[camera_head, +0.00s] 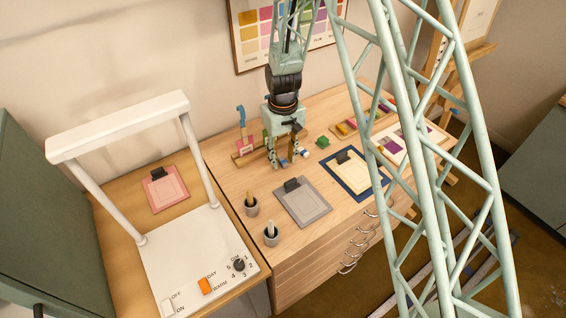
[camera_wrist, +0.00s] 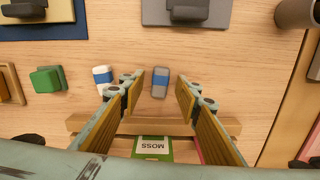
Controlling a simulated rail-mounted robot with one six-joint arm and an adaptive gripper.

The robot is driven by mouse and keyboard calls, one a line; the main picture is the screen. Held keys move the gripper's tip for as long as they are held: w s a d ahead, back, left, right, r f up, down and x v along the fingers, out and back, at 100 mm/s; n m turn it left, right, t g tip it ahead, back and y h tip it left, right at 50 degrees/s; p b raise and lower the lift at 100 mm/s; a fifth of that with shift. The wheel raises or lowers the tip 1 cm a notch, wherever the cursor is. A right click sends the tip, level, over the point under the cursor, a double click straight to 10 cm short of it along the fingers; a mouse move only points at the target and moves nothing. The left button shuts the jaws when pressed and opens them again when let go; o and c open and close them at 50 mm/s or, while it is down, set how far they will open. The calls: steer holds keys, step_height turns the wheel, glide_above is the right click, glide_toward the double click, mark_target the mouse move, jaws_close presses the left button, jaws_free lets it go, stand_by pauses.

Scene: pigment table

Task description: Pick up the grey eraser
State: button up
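The grey eraser (camera_wrist: 160,82), a small grey block with a blue band, lies on the wooden table in the wrist view. My gripper (camera_wrist: 160,90) is open, with one finger on each side of the eraser in the picture. A gap shows between the eraser and both fingers, and the height of the fingertips over the table is hard to tell. In the head view my gripper (camera_head: 281,161) points down near the back of the table, and its fingers partly hide the eraser there.
A white eraser with a blue band (camera_wrist: 102,78) lies just left of the left finger, and a green block (camera_wrist: 47,79) further left. A wooden rack (camera_wrist: 85,124) with a MOSS card (camera_wrist: 152,149) is close below.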

mark_target(283, 160)
steer(key=shift+c, duration=0.2)
steer(key=c, duration=0.8)
steer(key=shift+c, duration=0.2)
steer(key=shift+r, duration=0.2)
steer(key=shift+r, duration=1.65)
steer(key=s+d, duration=0.3)
steer(key=s, duration=0.1)
steer(key=s+d+r+b, duration=0.1)
steer(key=s+d, duration=0.1)
steer(key=s, duration=0.3)
steer(key=s+d, duration=0.3)
steer(key=s, duration=0.1)
steer(key=shift+s+d+r, duration=0.15)
steer(key=shift+s+d, duration=0.1)
steer(key=shift+d, duration=0.1)
